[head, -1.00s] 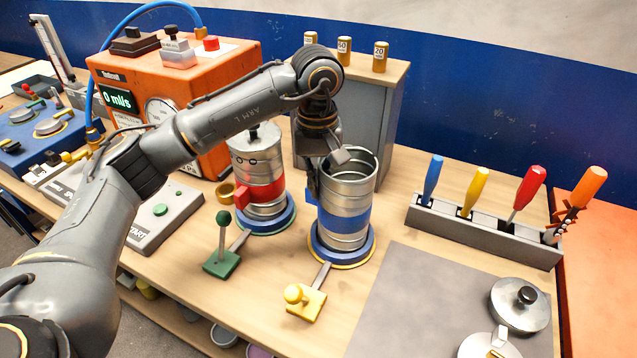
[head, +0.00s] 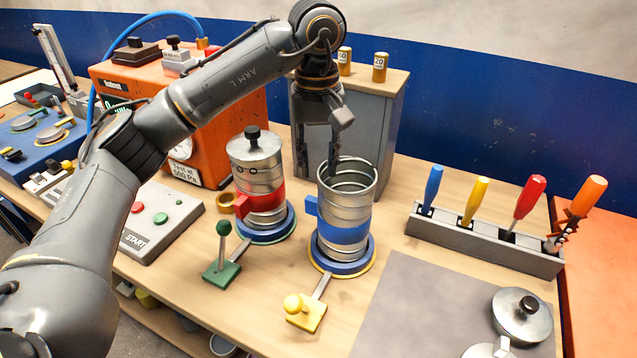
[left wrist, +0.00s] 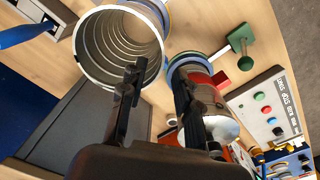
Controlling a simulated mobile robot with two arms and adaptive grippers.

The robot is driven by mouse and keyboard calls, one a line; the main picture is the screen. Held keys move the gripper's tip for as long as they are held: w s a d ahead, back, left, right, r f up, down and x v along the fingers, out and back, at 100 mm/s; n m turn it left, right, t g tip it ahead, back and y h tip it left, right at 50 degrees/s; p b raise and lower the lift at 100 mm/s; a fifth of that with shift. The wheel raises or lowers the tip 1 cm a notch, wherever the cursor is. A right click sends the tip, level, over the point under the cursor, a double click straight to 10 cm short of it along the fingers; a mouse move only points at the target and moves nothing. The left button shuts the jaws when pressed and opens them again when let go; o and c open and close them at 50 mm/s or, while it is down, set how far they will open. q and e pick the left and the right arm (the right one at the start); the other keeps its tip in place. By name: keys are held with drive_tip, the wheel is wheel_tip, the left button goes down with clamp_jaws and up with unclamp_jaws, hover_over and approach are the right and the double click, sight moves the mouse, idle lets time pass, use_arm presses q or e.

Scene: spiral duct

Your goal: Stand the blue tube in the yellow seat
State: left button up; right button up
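The blue tube (head: 345,234), a ribbed metal duct with a blue band and a blue side tab, stands upright in the yellow seat (head: 343,268). This seat is a blue disc with a yellow rim and a yellow lever (head: 306,312) in front. My left gripper (head: 318,165) is open and empty, fingers pointing down, above and behind the tube's left side. In the left wrist view, the open fingers (left wrist: 158,75) show beside the tube's open mouth (left wrist: 120,45); one finger overlaps its rim in the picture. My right gripper is not in view.
The red-banded tube (head: 258,180), with a lid, stands in the green-levered seat on the left. A grey cabinet (head: 375,125) stands behind. A tool rack (head: 480,238) is at right. The grey mat (head: 410,300) is clear at its left; metal lids (head: 522,315) lie at its right.

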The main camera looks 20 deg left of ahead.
use_arm(q)
drive_tip(key=shift+r, duration=2.05)
